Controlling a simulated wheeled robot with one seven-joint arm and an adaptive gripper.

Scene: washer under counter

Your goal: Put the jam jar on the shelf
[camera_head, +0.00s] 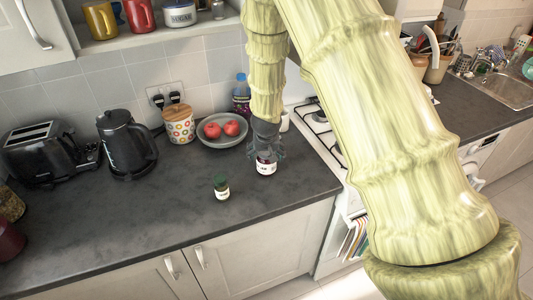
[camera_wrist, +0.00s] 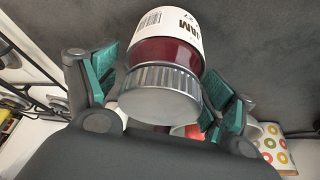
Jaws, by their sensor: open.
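The jam jar (camera_head: 265,166) stands on the dark counter, with a white label and dark red contents. In the wrist view the jam jar (camera_wrist: 168,50) shows its grey ribbed lid and the word JAM. My gripper (camera_head: 265,150) is above it, pointing down, with its fingers around the lid area. In the wrist view my gripper (camera_wrist: 160,88) is open, one teal-padded finger on each side of the jar; I cannot tell if either pad touches it. The shelf (camera_head: 130,38) is at the upper left, under mugs and a sugar tin.
Behind are a bowl (camera_head: 222,141) of red fruit, a dotted canister (camera_head: 180,124), a kettle (camera_head: 127,145) and a toaster (camera_head: 50,150). The stove (camera_head: 318,128) is to the right. The front counter is clear.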

